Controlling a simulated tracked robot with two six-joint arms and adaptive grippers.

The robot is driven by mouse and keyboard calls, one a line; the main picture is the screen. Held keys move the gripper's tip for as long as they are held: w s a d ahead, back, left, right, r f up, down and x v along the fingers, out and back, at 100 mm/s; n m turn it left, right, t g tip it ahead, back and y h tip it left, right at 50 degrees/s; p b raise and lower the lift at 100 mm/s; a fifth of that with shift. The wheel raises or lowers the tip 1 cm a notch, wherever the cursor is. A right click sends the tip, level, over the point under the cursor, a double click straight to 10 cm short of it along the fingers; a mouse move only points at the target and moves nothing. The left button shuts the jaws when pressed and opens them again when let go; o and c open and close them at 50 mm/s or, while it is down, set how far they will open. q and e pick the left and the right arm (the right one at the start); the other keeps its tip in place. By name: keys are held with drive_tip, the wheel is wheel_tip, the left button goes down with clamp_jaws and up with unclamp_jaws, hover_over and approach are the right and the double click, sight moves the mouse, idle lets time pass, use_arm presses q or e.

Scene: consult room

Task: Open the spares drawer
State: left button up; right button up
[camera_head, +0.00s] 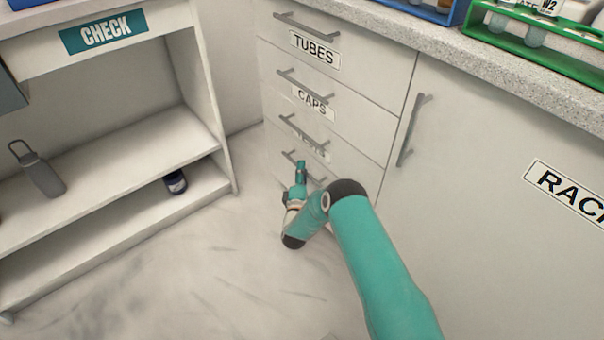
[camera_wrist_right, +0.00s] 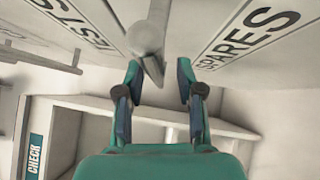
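The spares drawer (camera_wrist_right: 285,40) is the lowest of a stack of white drawers, its front flush with the cabinet in the head view (camera_head: 276,157). Its grey bar handle (camera_head: 289,155) is partly hidden by my right gripper (camera_head: 301,168). In the right wrist view, the SPARES label (camera_wrist_right: 248,37) is right of the handle (camera_wrist_right: 147,38). My right gripper (camera_wrist_right: 159,68) is open, one finger on each side of the bar, with a visible gap at each side. How deep the bar sits between the fingers is unclear. My left gripper is out of view.
Drawers labelled TUBES (camera_head: 315,49) and CAPS (camera_head: 312,101) and a partly hidden one are above. A cupboard door (camera_head: 480,190) is to the right. An open shelf unit (camera_head: 213,100) holds a grey bottle (camera_head: 42,172) and a dark can (camera_head: 175,182). The floor (camera_head: 190,260) between is clear.

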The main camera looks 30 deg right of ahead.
drive_tip(key=shift+w+d+r, duration=0.1)
drive_tip(key=shift+w+d, duration=0.05)
drive_tip(key=shift+w, duration=0.05)
clamp_jaws()
idle(0.5)
